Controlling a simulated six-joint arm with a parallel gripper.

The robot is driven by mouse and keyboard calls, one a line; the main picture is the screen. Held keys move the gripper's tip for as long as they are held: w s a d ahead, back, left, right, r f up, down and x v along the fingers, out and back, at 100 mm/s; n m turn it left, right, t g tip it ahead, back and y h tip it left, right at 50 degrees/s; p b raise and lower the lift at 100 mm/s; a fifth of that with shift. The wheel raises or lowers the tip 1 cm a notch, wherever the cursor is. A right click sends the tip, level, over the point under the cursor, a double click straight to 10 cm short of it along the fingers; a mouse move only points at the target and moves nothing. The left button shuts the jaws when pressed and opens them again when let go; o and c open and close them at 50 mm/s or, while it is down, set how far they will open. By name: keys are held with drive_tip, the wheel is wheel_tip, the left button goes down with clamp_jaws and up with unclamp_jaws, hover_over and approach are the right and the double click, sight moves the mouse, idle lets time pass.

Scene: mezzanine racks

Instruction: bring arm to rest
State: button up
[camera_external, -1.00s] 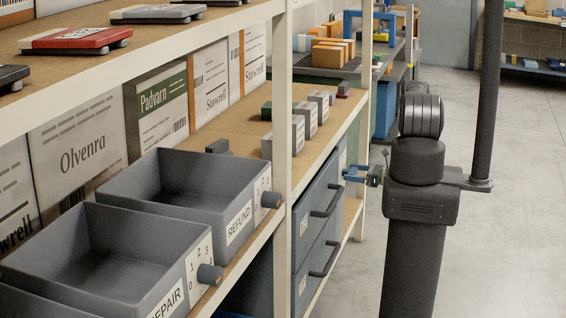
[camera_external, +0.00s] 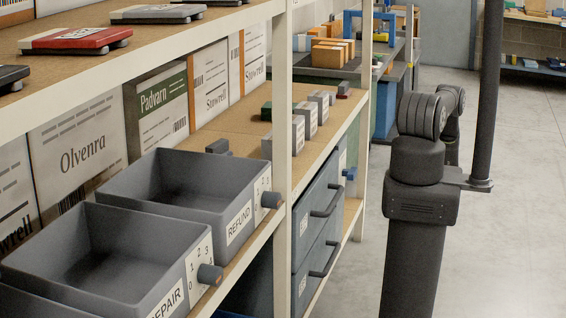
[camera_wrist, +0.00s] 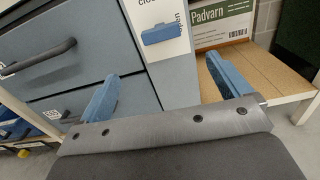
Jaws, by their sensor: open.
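My gripper (camera_wrist: 164,88) shows in the wrist view with its two blue fingers wide apart and nothing between them. A small blue knob (camera_wrist: 160,34) sits beyond the fingertips on a white label with partly hidden "clo" and "open" lettering; the fingers are apart from it. In the external view the blue knob (camera_external: 350,174) is on the rack's right end, by the drawers. My gripper is hidden in the external view. My arm there is folded around its column, clear of the rack.
Grey drawers (camera_external: 317,215) with dark handles face the aisle. Grey bins marked REFUND (camera_external: 239,222) and REPAIR (camera_external: 165,303) stand on the shelf. A dark vertical pole (camera_external: 488,90) stands close to my arm. The floor (camera_external: 510,230) at right is clear.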

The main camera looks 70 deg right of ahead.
sight(356, 173)
drive_tip(key=w, duration=1.7)
drive_tip(key=shift+w, duration=0.25)
